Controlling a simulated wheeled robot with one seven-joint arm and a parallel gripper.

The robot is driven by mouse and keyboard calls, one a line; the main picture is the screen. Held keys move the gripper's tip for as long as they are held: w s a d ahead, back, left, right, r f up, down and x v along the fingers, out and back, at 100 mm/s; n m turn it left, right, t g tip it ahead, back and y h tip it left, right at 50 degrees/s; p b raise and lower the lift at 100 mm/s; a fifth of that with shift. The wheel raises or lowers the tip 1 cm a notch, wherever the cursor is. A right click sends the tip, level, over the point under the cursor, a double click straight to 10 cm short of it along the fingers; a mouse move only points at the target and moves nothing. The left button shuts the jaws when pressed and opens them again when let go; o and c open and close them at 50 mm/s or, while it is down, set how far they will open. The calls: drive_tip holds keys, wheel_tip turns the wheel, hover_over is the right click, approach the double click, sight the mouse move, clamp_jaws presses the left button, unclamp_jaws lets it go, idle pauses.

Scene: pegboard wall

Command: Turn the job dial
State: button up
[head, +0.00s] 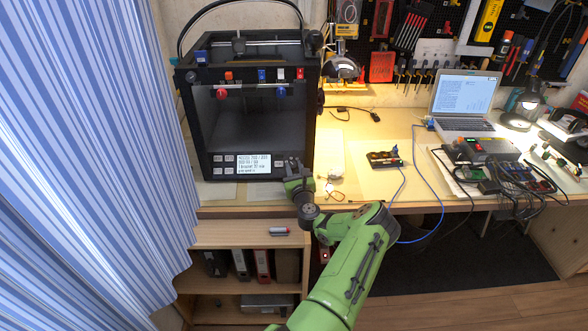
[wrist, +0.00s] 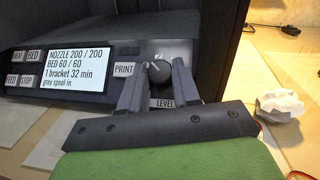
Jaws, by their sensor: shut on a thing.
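The job dial (wrist: 159,72) is a dark round knob on the black 3D printer's front panel, right of the display. In the wrist view my gripper (wrist: 161,66) has one finger on each side of the dial, shut on it. In the head view my gripper (head: 297,172) is at the lower right corner of the printer (head: 200,130) and hides the dial. The lit display (wrist: 80,68) reads nozzle 200 / 200, bed 60 / 60, 1 bracket 32 min, grey spool in. A PRINT label (wrist: 124,69) is left of the dial; a LEVEL label (wrist: 163,103) is below.
Crumpled white paper (wrist: 280,105) lies on the bench right of the gripper. HEAT, BED, FEED and STOP buttons sit left of the display. A laptop (head: 465,100) and cabled electronics (head: 490,170) stand farther right. A striped curtain (head: 80,150) hangs at left; shelves are below the bench.

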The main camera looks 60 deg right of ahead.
idle(0.4)
drive_tip(key=o, duration=0.8)
drive_tip(key=shift+c, duration=0.2)
